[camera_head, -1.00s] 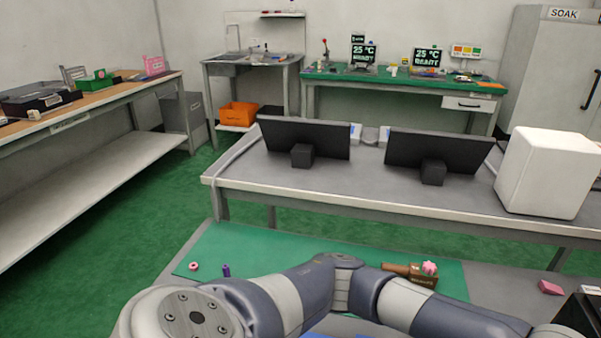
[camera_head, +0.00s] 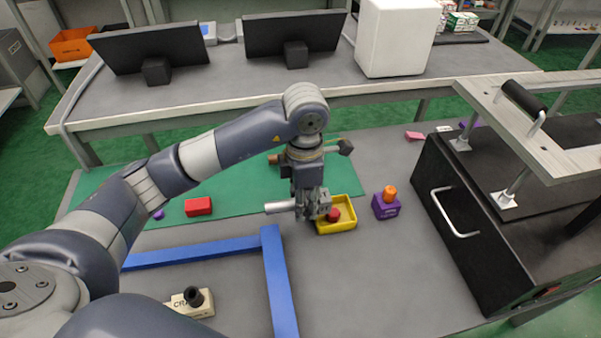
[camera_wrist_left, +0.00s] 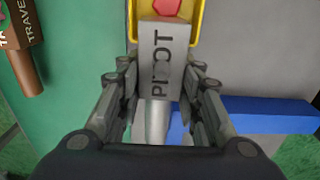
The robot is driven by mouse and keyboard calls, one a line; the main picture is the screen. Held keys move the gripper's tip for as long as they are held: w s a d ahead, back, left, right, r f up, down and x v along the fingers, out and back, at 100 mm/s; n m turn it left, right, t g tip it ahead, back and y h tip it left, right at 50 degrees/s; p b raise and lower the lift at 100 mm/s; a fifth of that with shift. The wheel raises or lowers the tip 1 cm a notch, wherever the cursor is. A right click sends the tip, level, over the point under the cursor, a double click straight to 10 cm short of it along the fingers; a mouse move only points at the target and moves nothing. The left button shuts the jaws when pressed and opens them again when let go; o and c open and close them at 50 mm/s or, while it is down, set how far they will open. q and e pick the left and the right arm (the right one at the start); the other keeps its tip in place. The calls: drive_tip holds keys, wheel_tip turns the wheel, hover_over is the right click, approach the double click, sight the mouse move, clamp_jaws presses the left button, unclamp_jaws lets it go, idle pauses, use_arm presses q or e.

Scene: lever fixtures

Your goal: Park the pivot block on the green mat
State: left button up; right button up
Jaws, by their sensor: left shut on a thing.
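The pivot block (camera_wrist_left: 161,55) is a light grey block lettered "PIVOT" in the left wrist view, between the fingers of my left gripper (camera_wrist_left: 160,100). A silver cylinder, apparently part of it, sticks out to the left of the gripper in the head view (camera_head: 279,207). My left gripper (camera_head: 313,208) is shut on the block and points down beside a yellow tray (camera_head: 346,227). The block's far end overlaps the tray's near edge in the wrist view; its height above is unclear. The green mat (camera_head: 240,185) lies behind and left of the gripper. My right gripper is out of view.
A red block (camera_head: 198,207) lies on the mat. A brown "TRAVEL" block (camera_wrist_left: 22,30) shows in the wrist view. The tray holds a red piece (camera_head: 333,215). A purple block (camera_head: 386,207) stands right of it. Blue bars (camera_head: 279,280) lie in front; a black cabinet (camera_head: 470,230) stands right.

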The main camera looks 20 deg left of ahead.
use_arm(q)
drive_tip(key=w+a, duration=0.1)
drive_tip(key=w, duration=0.2)
drive_tip(key=w+a, duration=0.1)
drive_tip(key=w, duration=0.2)
drive_tip(key=w+a+f, duration=0.1)
drive_tip(key=w, duration=0.2)
drive_tip(key=shift+w, duration=0.3)
drive_tip(key=shift+f+b, duration=0.35)
drive_tip(key=shift+f, duration=1.45)
drive_tip(key=shift+a, duration=0.1)
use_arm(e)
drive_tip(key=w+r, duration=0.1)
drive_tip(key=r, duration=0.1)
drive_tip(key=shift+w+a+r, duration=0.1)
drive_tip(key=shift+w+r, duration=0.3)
use_arm(q)
drive_tip(key=o, duration=1.2)
drive_tip(key=shift+f, duration=0.1)
drive_tip(key=shift+c, duration=0.2)
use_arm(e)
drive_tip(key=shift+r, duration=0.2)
use_arm(q)
drive_tip(key=shift+r, duration=0.2)
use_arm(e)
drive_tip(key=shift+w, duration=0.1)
